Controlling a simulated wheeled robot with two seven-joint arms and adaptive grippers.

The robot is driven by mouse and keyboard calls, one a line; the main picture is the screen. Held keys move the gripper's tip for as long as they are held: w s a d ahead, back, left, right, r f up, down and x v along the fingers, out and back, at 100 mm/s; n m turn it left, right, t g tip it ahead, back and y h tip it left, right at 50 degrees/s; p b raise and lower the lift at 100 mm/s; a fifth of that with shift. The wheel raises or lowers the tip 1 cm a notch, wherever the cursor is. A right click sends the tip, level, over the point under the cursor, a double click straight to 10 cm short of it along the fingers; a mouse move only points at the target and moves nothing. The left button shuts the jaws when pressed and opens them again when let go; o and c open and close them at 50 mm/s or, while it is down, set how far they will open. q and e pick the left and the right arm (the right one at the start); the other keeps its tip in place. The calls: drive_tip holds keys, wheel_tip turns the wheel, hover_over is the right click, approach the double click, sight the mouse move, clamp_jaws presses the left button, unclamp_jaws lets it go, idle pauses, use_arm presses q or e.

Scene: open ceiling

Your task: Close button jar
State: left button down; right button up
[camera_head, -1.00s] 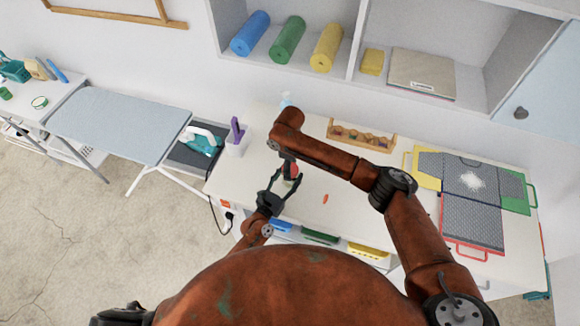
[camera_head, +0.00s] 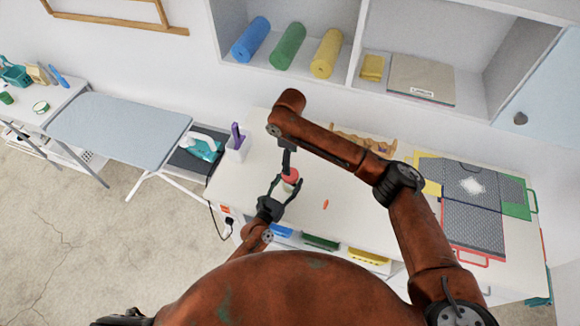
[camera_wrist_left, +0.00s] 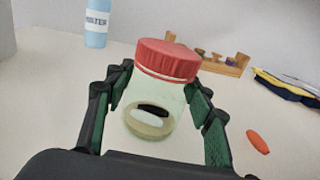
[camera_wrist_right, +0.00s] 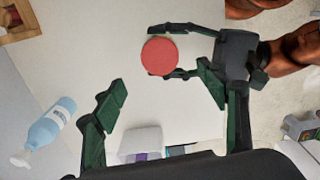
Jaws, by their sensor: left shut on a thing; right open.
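The glass jar (camera_wrist_left: 150,112) stands upright between the fingers of my left gripper (camera_wrist_left: 160,105), which is shut on it. Dark and pale buttons show inside. The red lid (camera_wrist_left: 168,60) sits on top of the jar, with a thin pale line under its rim; I cannot tell whether it is screwed tight. In the head view the lid (camera_head: 290,175) shows just below my right gripper (camera_head: 287,160). In the right wrist view, my right gripper (camera_wrist_right: 160,85) is open, its fingers spread on either side of the lid (camera_wrist_right: 160,55) and apart from it.
A small orange-red object (camera_head: 325,204) lies right of the jar. A wooden rack (camera_head: 362,142) stands behind, partly hidden by my right arm. A pale blue spray bottle (camera_wrist_right: 48,125) and a white holder (camera_head: 236,148) stand near. Mats (camera_head: 470,215) lie at the right.

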drive_tip(key=shift+r, duration=1.5)
use_arm(q)
drive_tip(key=c, duration=0.8)
unclamp_jaws()
drive_tip(key=shift+a, duration=0.1)
drive_tip(key=v, duration=1.2)
